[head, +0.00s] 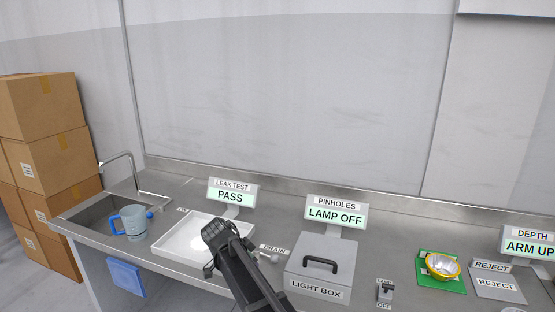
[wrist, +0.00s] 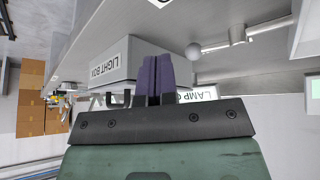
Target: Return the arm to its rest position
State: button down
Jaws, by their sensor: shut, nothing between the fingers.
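My arm (head: 245,265) reaches up from the bottom edge in the head view, in front of the white tray and the light box. Its dark upper end shows over the tray's right part. My gripper (wrist: 157,58) shows in the wrist view as two purple fingers side by side, shut and empty. The light box (wrist: 150,58) appears upside down behind the fingers. In the head view the grey light box (head: 318,262) stands to the right of my arm, its lid down with a black handle on top. I cannot tell the gap between fingers and box.
A blue-handled cup (head: 133,222) stands by the sink (head: 100,212). The white tray (head: 175,240) is beside it. The leak test sign (head: 231,192) reads PASS; the pinholes sign (head: 337,211) reads LAMP OFF; the depth sign (head: 530,244) reads ARM UP. A yellow-rimmed bowl (head: 442,267) sits on a green mat.

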jog(key=s+d+n+g+y, duration=0.1)
jog(key=s+d+n, duration=0.4)
jog(key=s+d, duration=0.5)
jog(key=s+d+f+n+g+y, duration=0.1)
jog(key=s+d+n+y, duration=0.3)
jog(key=s+d, duration=0.7)
jog(key=d+n+g, duration=0.1)
jog(key=d, duration=0.4)
jog(key=shift+f+n+p, duration=0.3)
jog(key=shift+p, duration=0.05)
jog(key=c, duration=1.8)
grip_release()
jog(key=shift+c, duration=0.2)
